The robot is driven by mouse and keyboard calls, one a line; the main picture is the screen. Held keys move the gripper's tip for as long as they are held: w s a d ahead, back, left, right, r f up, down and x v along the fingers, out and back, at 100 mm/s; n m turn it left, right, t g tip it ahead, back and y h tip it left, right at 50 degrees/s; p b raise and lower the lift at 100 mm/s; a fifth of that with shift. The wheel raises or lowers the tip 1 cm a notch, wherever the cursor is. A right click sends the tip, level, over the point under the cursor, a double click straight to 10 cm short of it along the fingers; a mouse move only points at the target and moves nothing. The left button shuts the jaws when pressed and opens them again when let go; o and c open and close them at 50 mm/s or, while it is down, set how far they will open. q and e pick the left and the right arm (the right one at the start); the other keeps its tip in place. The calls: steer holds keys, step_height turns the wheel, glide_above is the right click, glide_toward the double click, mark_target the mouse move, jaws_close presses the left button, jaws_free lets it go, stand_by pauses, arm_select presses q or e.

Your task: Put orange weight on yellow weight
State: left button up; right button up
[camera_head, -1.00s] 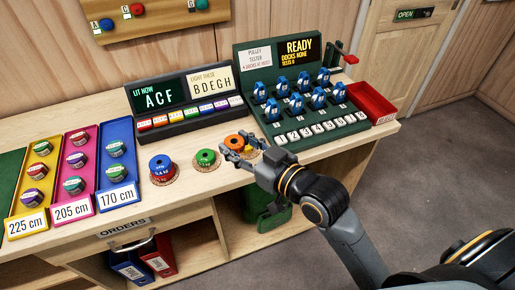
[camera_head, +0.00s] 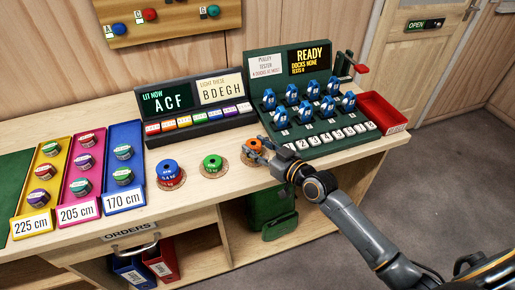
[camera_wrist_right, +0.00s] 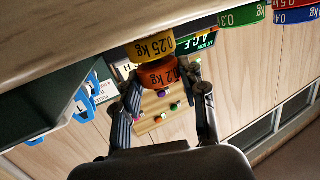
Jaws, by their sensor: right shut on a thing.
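My right gripper (camera_head: 256,147) is shut on the orange weight (camera_head: 255,143) at the right end of the row of weights. In the right wrist view, which is upside down, the orange weight (camera_wrist_right: 158,76) sits between the fingers of my right gripper (camera_wrist_right: 166,84). The yellow weight, marked 0.25 kg (camera_wrist_right: 153,46), is directly on the table side of it, lined up beneath. They look very close; I cannot tell whether they touch. In the head view the yellow weight is mostly hidden by the fingers. My left gripper is not in view.
A green weight (camera_head: 213,164) and a blue weight (camera_head: 170,172) stand on round mats to the left. Behind are the sign board (camera_head: 196,106) and the green pulley tester (camera_head: 310,110). A red tray (camera_head: 382,111) is at right; colored trays (camera_head: 84,178) hold spools at left.

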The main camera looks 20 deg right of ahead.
steer(key=shift+f, duration=0.25)
steer(key=shift+f, duration=0.2)
steer(key=o, duration=1.3)
steer(key=shift+r, duration=0.2)
steer(key=shift+b+v, duration=0.5)
steer(key=shift+v, duration=5.55)
